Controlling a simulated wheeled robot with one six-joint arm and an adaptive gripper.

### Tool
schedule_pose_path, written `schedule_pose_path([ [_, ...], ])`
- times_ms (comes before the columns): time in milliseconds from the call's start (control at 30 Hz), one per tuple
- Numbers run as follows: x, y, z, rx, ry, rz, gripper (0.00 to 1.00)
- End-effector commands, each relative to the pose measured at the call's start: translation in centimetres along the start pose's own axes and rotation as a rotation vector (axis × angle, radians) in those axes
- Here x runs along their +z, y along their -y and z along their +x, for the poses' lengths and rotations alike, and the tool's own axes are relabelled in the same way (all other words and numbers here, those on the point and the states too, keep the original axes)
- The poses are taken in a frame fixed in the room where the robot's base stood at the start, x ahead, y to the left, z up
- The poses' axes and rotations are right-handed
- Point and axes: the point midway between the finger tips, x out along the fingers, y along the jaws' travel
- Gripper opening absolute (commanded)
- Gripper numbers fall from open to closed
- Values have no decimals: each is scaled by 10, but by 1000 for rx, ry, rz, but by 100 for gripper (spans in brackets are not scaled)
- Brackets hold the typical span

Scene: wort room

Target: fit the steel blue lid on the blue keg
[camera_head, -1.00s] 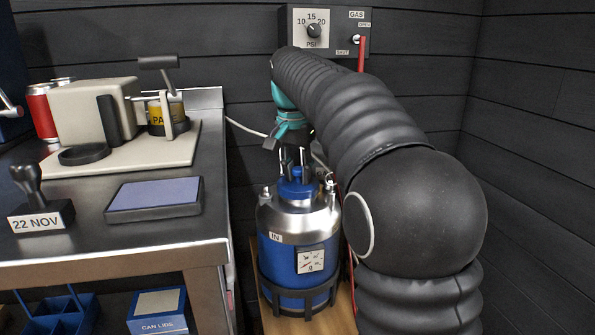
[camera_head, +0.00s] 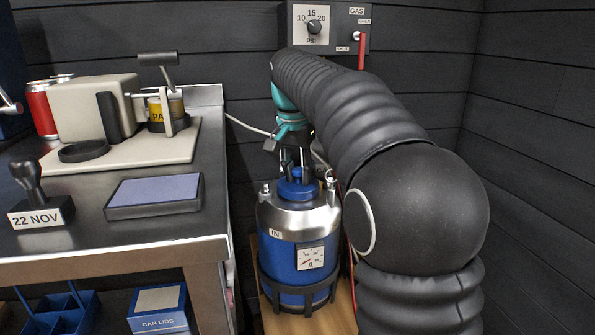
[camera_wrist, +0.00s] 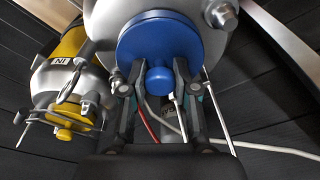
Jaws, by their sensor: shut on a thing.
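The blue keg (camera_head: 290,255) stands upright on a wooden board in the head view, with a silver shoulder, a gauge and an "IN" label. The steel blue lid (camera_head: 297,189) is at the keg's top centre. In the wrist view the lid (camera_wrist: 160,42) is a round blue disc with a knob, over the silver keg top. My gripper (camera_wrist: 159,85) is shut on the lid's knob from above. In the head view my gripper (camera_head: 294,164) points down at the lid. I cannot tell whether the lid is fully seated, as its underside is hidden.
A yellow keg (camera_wrist: 72,75) stands beside the blue one in the wrist view. A steel bench (camera_head: 120,235) with a stamp, a pad and a can seamer is left of the keg. A gas panel (camera_head: 325,28) with a red lever is on the wall behind. Thin hoses run nearby.

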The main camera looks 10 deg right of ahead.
Motion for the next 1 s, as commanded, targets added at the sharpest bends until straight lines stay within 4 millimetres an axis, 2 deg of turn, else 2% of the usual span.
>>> schedule_pose_path([
  [467, 0, 0, 0, -1, -1, 0, 0],
  [500, 0, 0, 0, -1, -1, 0, 32],
  [600, 0, 0, 0, -1, -1, 0, 56],
  [833, 0, 0, 0, -1, -1, 0, 58],
  [933, 0, 0, 1, 0, 0, 0, 83],
  [967, 0, 0, 1, 0, 0, 0, 88],
  [1000, 0, 0, 1, 0, 0, 0, 88],
])
